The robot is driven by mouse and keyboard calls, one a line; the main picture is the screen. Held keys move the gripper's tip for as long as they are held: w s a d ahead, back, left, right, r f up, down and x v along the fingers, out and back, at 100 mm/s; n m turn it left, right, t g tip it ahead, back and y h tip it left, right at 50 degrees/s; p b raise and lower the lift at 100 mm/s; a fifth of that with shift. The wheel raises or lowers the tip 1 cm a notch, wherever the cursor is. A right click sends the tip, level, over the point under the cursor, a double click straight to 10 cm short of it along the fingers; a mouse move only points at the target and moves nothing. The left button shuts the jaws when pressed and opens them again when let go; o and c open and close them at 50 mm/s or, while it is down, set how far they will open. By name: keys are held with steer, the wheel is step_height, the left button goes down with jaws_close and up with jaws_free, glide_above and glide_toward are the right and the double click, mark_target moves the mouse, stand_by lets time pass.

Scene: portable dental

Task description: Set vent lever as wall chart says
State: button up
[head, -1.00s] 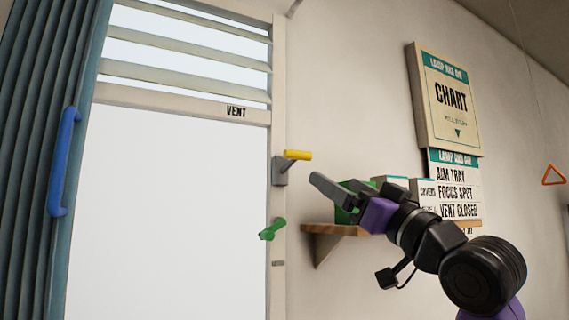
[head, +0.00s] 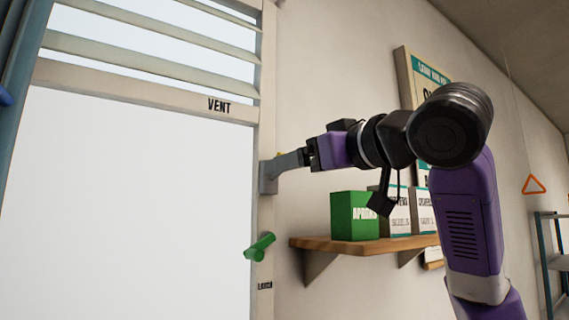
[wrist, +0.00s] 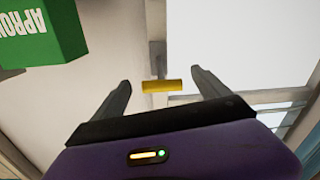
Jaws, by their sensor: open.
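The yellow vent lever (wrist: 162,86) sits between the fingertips of my gripper (wrist: 160,78) in the wrist view. My gripper is open; I cannot tell whether either finger touches the lever. In the head view my gripper (head: 298,160) is at the lever's grey mount (head: 268,177) on the window frame, and hides most of the lever. The vent (head: 160,45) above the window has slats with bright gaps between them. The wall chart (head: 403,70) is mostly hidden behind my arm; its lower list showed "VENT CLOSED" in the earlier head frame.
A green handle (head: 260,246) is lower on the window frame. A wooden shelf (head: 320,243) with a green box (head: 354,215) and white boxes (head: 398,213) is below my forearm. An orange triangle (head: 534,185) hangs at right, above a rack (head: 552,260).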

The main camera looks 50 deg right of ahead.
steer(key=shift+p+x, duration=0.55)
steer(key=shift+x, duration=1.7)
jaws_close()
